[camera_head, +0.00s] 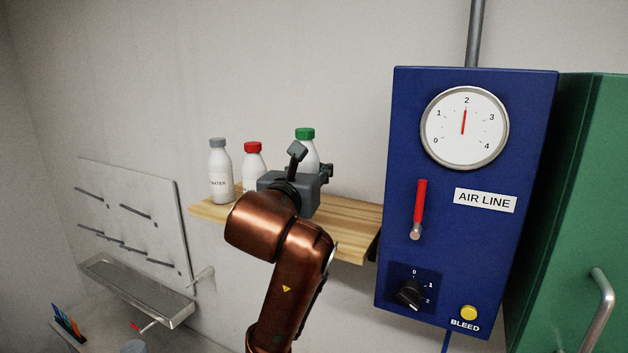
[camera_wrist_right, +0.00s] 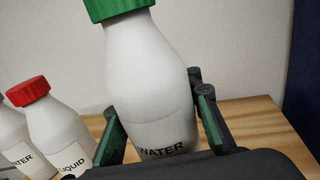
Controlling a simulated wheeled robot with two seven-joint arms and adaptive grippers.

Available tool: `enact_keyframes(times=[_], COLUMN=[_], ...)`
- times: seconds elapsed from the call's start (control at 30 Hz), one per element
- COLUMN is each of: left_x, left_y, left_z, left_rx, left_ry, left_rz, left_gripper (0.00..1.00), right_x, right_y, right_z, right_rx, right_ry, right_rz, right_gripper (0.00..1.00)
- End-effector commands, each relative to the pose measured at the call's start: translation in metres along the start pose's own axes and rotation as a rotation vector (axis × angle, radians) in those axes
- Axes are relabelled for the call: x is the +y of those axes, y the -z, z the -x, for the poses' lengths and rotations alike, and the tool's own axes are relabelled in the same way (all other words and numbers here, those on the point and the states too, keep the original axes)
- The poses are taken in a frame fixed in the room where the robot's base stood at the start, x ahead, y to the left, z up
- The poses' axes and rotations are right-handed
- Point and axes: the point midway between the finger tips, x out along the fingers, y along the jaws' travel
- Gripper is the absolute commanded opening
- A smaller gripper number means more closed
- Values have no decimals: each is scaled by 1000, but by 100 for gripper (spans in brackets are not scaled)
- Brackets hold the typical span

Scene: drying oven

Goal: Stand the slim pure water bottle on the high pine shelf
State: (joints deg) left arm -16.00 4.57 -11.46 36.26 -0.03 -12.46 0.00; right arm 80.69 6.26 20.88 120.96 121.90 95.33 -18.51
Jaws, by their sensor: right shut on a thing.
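My right gripper (camera_head: 311,164) is over the pine shelf (camera_head: 350,246), its fingers shut around a white bottle with a green cap (camera_head: 306,150). In the right wrist view, this bottle (camera_wrist_right: 150,65) stands about upright between the two fingers, and its label shows "WATER". Its base is hidden behind the gripper, so I cannot tell whether it touches the shelf. My left gripper is in neither view.
A grey-capped water bottle (camera_head: 220,172) and a red-capped bottle (camera_head: 253,166) labelled "LIQUID" stand on the shelf to the left. The shelf's right end is bare. A blue air line box (camera_head: 400,130) is just right of it.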

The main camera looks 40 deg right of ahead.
Motion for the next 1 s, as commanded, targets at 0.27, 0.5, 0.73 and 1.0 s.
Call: enact_keyframes(times=[0.27,0.5,0.73,1.0], left_x=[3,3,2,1], left_y=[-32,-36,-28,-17], left_z=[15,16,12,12], left_rx=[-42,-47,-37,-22], left_ry=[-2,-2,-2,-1], left_rz=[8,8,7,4], left_gripper=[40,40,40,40], right_x=[2,1,2,1], right_y=[30,36,40,39], right_z=[-6,-5,-5,-5], right_rx=[3,1,3,3], right_ry=[1,1,0,1], right_rz=[3,1,2,2], right_gripper=[0,0,22,41])
